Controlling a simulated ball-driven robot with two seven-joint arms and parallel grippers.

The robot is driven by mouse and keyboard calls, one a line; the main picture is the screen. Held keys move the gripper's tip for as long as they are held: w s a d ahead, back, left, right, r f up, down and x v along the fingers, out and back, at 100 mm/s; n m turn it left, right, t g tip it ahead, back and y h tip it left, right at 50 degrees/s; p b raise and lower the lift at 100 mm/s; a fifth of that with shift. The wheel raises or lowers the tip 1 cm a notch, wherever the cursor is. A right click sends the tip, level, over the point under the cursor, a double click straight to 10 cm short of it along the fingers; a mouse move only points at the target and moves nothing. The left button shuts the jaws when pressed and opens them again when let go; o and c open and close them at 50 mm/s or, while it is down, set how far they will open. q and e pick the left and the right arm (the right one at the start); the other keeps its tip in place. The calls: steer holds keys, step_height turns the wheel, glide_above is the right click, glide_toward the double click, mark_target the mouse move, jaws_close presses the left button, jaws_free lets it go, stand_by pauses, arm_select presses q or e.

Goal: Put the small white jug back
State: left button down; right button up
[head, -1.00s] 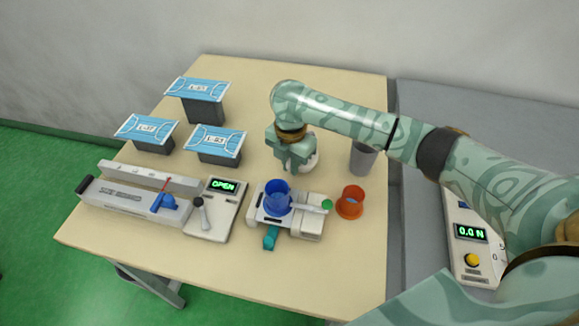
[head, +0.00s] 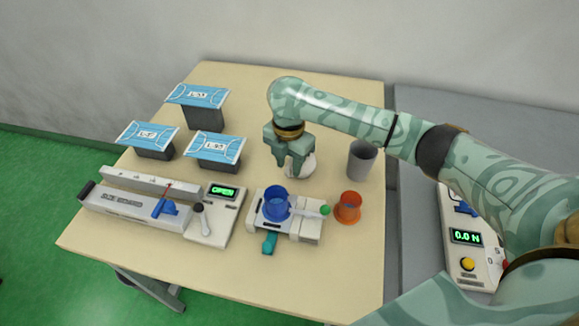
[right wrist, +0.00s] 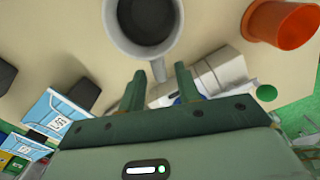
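I see a gap and cannot tell any contact. My left gripper is not in view.
A grey cup (head: 362,160) and an orange cup (head: 347,208) stand to the right. A blue cup (head: 277,204) sits on a white device (head: 307,228) in front. Three blue masks on dark stands (head: 206,118) are at left. A sealer-like unit (head: 135,204) reads OPEN.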

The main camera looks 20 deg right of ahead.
step_height(320, 180, up, 9)
steer(key=p, duration=0.3)
steer(key=shift+r, duration=0.1)
steer(key=shift+r+p, duration=0.1)
steer(key=shift+p, duration=0.2)
